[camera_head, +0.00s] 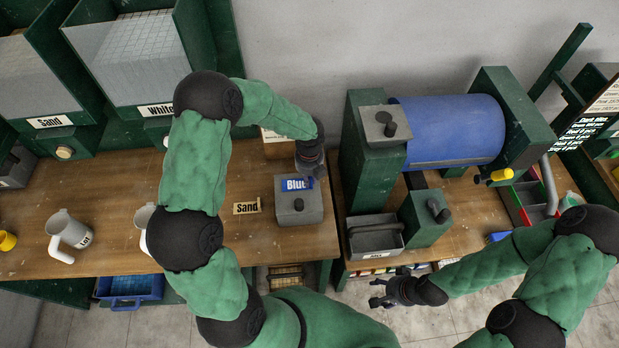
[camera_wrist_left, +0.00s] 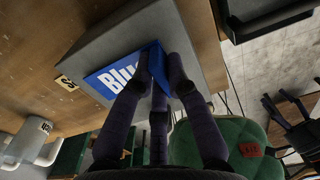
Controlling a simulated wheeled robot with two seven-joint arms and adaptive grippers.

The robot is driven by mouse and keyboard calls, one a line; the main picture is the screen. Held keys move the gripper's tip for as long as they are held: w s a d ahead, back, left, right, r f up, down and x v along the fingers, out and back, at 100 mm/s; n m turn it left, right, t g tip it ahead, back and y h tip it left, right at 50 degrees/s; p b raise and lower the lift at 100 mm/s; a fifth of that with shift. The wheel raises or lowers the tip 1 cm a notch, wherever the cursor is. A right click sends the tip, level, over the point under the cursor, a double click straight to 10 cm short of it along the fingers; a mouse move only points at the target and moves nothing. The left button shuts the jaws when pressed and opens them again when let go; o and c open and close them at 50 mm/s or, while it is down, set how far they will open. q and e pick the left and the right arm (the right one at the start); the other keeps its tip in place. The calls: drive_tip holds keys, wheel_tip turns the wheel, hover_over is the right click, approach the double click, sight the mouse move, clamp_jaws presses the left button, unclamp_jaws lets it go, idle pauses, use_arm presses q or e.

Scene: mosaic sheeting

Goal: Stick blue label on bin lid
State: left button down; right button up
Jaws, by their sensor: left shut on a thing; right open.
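The blue label (camera_head: 292,184), printed "Blue", is at the back edge of the grey bin lid (camera_head: 312,208) on the wooden bench. In the left wrist view the label (camera_wrist_left: 112,78) lies over the grey lid (camera_wrist_left: 112,42), with its right end between my fingers. My left gripper (camera_head: 312,172) is shut on that end, right over the lid. I cannot tell whether the label's whole underside touches the lid. My right gripper (camera_head: 380,291) is open and empty, low in front of the benches.
A tan "Sand" label (camera_head: 247,206) lies on the bench left of the bin. A white jug (camera_head: 68,232) stands further left. A green machine with a blue drum (camera_head: 450,130) stands to the right, with a grey open tray (camera_head: 375,236) in front.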

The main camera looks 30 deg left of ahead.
use_arm(q)
drive_tip(key=c, duration=1.2)
unclamp_jaws()
drive_tip(key=shift+o, duration=0.2)
wheel_tip(320, 180, up, 12)
drive_tip(key=shift+s, duration=0.1)
